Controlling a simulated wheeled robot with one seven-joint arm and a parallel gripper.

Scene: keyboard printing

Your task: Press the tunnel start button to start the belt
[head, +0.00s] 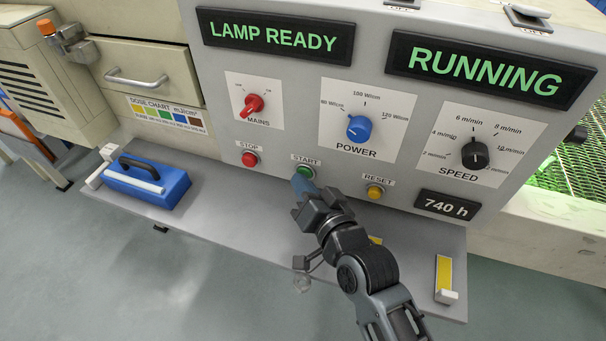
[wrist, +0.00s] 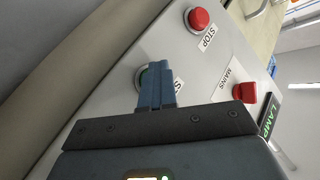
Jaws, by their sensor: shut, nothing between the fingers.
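The green START button (head: 306,172) sits on the grey control panel, between the red STOP button (head: 250,159) and the yellow RESET button (head: 375,192). My gripper (head: 300,184) is shut and empty, with its blue fingertips at the lower left of the START button. In the wrist view the shut fingers (wrist: 156,88) cover most of the START button and its ring (wrist: 139,80); I cannot tell if they touch it. The display (head: 476,72) at the upper right reads RUNNING. The display (head: 274,36) at the upper left reads LAMP READY.
The red MAINS knob (head: 252,105), blue POWER knob (head: 359,128) and black SPEED knob (head: 474,154) are above the buttons. A blue block with a black handle (head: 147,184) lies on the shelf at left. A yellow strip (head: 444,275) lies at right. Green mesh shows at far right.

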